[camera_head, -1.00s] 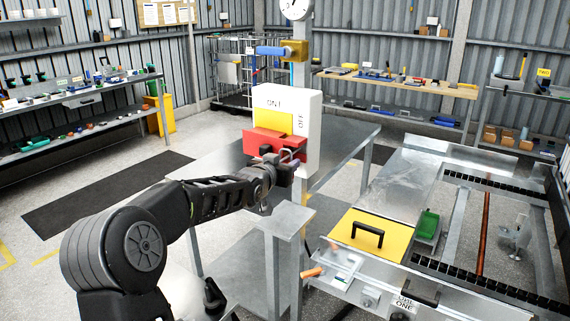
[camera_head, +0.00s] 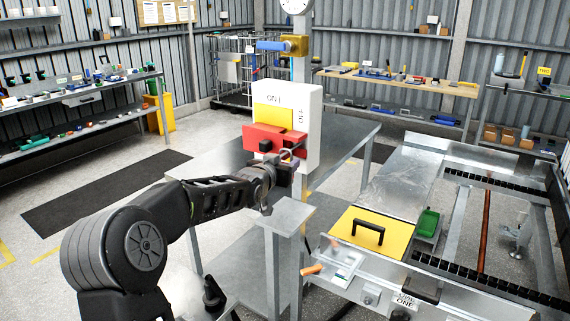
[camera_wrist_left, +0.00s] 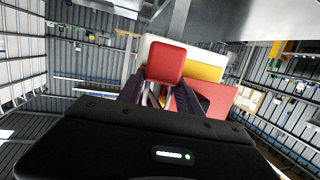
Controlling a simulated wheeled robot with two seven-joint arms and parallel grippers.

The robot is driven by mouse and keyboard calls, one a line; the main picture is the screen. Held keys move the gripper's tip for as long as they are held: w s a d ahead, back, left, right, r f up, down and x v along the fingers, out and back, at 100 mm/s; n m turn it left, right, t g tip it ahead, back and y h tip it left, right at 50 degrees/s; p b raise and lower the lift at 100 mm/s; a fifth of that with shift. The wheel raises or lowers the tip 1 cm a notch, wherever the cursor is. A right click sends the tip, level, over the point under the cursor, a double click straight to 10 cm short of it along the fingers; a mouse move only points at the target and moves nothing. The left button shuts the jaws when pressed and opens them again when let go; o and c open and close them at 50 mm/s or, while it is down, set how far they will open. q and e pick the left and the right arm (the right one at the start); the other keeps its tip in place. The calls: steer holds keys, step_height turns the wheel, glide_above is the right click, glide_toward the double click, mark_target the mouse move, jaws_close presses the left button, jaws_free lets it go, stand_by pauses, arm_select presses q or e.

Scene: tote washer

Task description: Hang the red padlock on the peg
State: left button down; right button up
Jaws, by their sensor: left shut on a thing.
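My left gripper (camera_head: 284,168) is shut on the red padlock (camera_wrist_left: 166,62), in front of the white box (camera_head: 314,128). In the left wrist view the padlock's square red body shows beyond the fingers, with part of its metal shackle near them. In the head view a thin metal loop shows by the fingertips; the padlock body blends with the red part (camera_head: 262,134) of the box. A dark round spot sits on that red part; I cannot tell whether it is the peg. Whether the padlock touches anything is unclear. My right gripper is out of view.
The white box has a yellow panel (camera_head: 273,117) and is on a grey post. A blue-handled brass fitting (camera_head: 292,46) is above it. A metal table (camera_head: 350,133) stands behind. The washer bench with a yellow lid (camera_head: 350,236) is at right.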

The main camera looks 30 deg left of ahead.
arm_select(q)
steer(key=shift+f, duration=0.25)
steer(key=c, duration=0.7)
jaws_free()
steer(key=v, duration=0.7)
steer(key=shift+s, duration=0.4)
steer(key=shift+r, duration=0.1)
